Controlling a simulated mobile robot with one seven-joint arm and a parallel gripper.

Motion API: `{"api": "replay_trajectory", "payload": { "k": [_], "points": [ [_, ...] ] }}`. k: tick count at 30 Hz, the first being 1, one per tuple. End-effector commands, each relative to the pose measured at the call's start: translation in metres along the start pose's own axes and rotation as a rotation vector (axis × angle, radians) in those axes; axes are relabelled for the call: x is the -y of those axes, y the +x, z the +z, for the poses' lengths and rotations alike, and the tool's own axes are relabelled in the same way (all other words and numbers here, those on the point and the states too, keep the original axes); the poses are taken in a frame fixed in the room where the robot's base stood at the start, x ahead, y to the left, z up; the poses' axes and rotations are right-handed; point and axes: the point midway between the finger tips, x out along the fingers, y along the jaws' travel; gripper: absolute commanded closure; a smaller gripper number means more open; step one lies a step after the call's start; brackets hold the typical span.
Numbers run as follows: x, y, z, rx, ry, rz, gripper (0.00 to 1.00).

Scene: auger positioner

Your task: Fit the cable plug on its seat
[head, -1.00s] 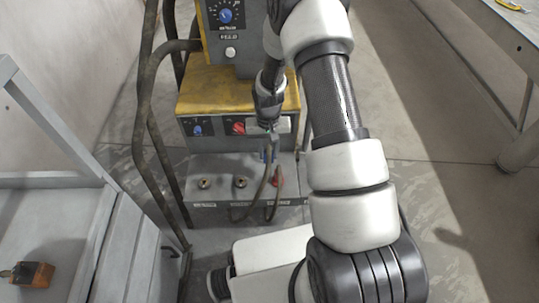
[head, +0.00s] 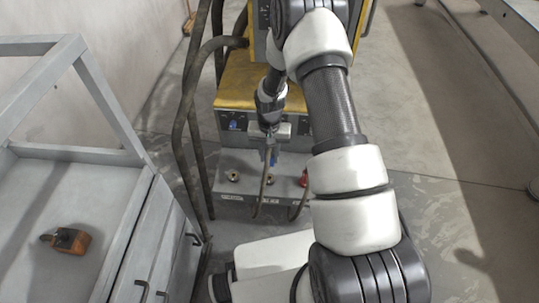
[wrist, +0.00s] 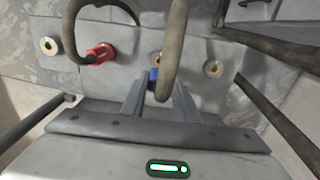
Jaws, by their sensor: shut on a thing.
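My gripper (head: 270,142) is shut on a blue cable plug (head: 273,157), in front of the yellow-topped machine's lower socket panel. In the wrist view the plug (wrist: 153,74) shows between the two fingers (wrist: 158,100), and its dark cable (wrist: 172,45) loops across it. A brass-centred socket (wrist: 155,57) lies just beyond the plug; I cannot tell whether they touch. Another socket (wrist: 213,68) is bare to its right, also visible in the head view (head: 233,178).
A red plug (wrist: 98,54) with its own cable sits in the panel, also visible in the head view (head: 304,178). A grey cart (head: 75,185) holding an orange-brown block (head: 70,240) is further left.

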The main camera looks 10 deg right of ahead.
Motion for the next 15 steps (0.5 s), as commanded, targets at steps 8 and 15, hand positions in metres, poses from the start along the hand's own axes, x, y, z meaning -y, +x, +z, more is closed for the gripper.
{"api": "replay_trajectory", "payload": {
  "k": [8,15],
  "points": [
    [0.0,0.013,0.0,0.0,0.0,0.0,0.99],
    [0.0,0.036,0.0,0.0,0.0,0.0,0.99]
  ]
}}
